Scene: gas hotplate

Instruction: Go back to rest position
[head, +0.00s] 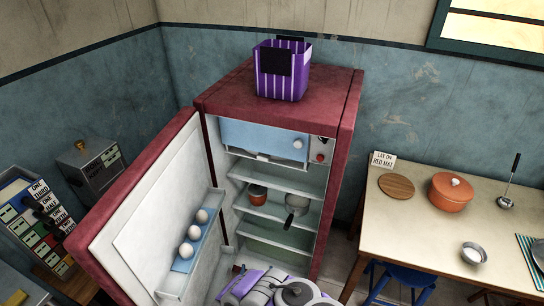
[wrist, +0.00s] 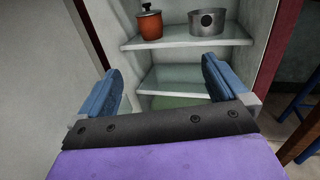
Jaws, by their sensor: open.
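My gripper (wrist: 165,88) shows in the wrist view with its two blue fingers spread wide and nothing between them. It faces the open red fridge, in front of the lower shelves. In the head view the fridge (head: 345,115) stands with its door (head: 128,225) swung open to the left. My arm shows at the bottom centre of the head view, before the fridge opening. My gripper's fingers cannot be made out clearly there.
An orange pot (wrist: 149,24) and a metal pot (wrist: 207,22) stand on a fridge shelf. Several eggs (head: 194,232) sit in the door rack. A purple striped basket (head: 282,75) is on the fridge. A table (head: 420,215) with an orange casserole (head: 451,192) stands right, a blue stool (head: 403,278) before it.

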